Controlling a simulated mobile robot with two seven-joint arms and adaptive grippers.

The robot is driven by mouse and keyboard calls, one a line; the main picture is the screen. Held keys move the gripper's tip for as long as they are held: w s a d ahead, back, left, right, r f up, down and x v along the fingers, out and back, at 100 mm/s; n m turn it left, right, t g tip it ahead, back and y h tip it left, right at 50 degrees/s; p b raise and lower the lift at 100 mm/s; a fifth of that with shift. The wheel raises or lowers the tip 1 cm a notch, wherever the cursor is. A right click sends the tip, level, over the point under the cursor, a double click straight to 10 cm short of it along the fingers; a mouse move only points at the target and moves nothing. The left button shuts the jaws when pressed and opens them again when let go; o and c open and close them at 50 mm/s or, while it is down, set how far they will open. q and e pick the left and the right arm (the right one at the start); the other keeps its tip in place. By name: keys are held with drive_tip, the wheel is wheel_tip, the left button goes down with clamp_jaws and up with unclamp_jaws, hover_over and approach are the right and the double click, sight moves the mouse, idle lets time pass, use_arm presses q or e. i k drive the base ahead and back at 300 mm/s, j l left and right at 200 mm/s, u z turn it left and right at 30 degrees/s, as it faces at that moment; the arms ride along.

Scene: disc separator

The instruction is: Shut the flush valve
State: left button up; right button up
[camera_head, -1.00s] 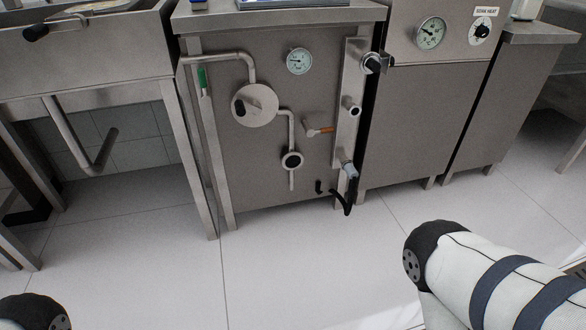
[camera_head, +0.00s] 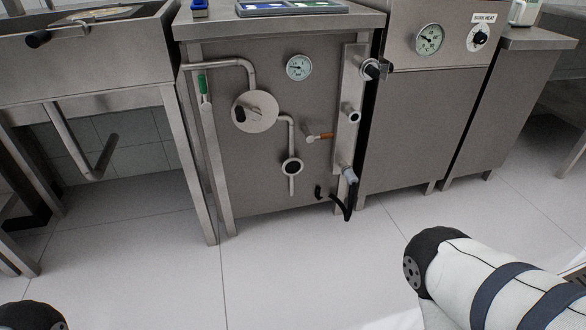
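The steel separator cabinet (camera_head: 265,185) stands ahead with pipes and valves on its front. A valve with an orange lever (camera_head: 326,136) sits right of centre, its lever pointing right, roughly level. A green handle (camera_head: 203,84) hangs upright at the upper left. A round disc housing (camera_head: 255,112) with a black knob is left of centre. A black knob (camera_head: 371,69) sits at the top of the vertical steel manifold (camera_head: 347,100). No label shows which one is the flush valve. Neither gripper is in view; only parts of my arms show at the bottom corners.
A dial gauge (camera_head: 299,67) is on the cabinet front. The tiled floor (camera_head: 290,270) in front is clear.

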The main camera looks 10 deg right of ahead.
sight(309, 137)
drive_tip(key=i+l+u, duration=0.45)
drive_tip(key=i+l, duration=0.35)
drive_tip(key=i+u, duration=0.05)
